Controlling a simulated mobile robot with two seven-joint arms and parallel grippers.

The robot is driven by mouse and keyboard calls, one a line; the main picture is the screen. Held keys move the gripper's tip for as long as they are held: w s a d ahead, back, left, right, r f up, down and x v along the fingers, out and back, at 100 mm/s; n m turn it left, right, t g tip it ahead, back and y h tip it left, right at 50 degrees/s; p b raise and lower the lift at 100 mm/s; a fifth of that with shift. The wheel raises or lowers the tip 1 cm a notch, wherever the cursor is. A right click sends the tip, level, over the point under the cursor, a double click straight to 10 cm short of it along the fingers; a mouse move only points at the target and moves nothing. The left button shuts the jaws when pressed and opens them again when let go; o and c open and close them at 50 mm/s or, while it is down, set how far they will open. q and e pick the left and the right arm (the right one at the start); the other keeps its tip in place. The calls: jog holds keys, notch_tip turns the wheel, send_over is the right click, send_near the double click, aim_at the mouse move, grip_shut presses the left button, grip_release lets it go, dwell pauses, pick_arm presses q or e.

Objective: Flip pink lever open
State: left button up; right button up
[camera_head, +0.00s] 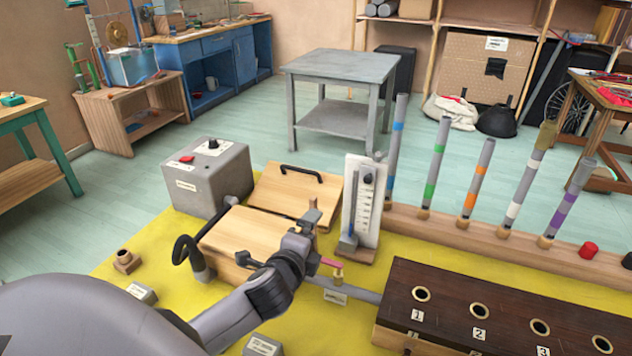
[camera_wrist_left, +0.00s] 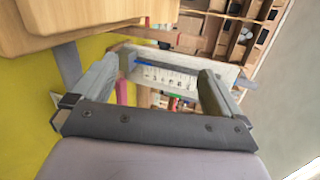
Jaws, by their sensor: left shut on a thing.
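The pink lever (camera_head: 331,262) sits on a small brass valve (camera_head: 338,275) on a grey pipe, right of the wooden box. It lies roughly level in the head view. My left gripper (camera_head: 312,238) is at the lever's left end and covers part of it. In the left wrist view the pink lever (camera_wrist_left: 122,92) shows along the inner side of the left-hand finger. My right gripper is out of view.
A white gauge board (camera_head: 362,205) stands just behind the valve. A wooden box (camera_head: 235,240) is left of my gripper, with a grey machine (camera_head: 212,175) behind. A dark numbered block (camera_head: 450,300) and a rail of upright tubes (camera_head: 465,235) are at right.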

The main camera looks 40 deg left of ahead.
pick_arm(q)
notch_tip(320, 180, up, 16)
jog(key=s+d+t, duration=0.1)
jog(key=d+t, duration=0.1)
jog(key=t, duration=0.2)
jog(key=shift+d+r, duration=0.25)
jog(key=shift+d, duration=0.05)
jog(key=a+f+g, duration=0.1)
jog(key=f, duration=0.4)
jog(key=a+f+g, duration=0.1)
jog(key=f, duration=0.4)
jog(key=w+a+f+g, duration=0.1)
jog(key=f+g, duration=0.1)
jog(key=f, duration=0.3)
jog(key=shift+w+f, duration=0.1)
jog(key=shift+c, duration=0.9)
jog(key=shift+s+d+f, duration=0.1)
jog(key=shift+s+d, duration=0.05)
jog(key=shift+s, duration=0.35)
jog(key=c, duration=0.6)
jog(key=s+d, duration=0.1)
jog(key=s, duration=0.6)
jog(key=shift+s+d+f, duration=0.2)
jog(key=shift+d+f, duration=0.15)
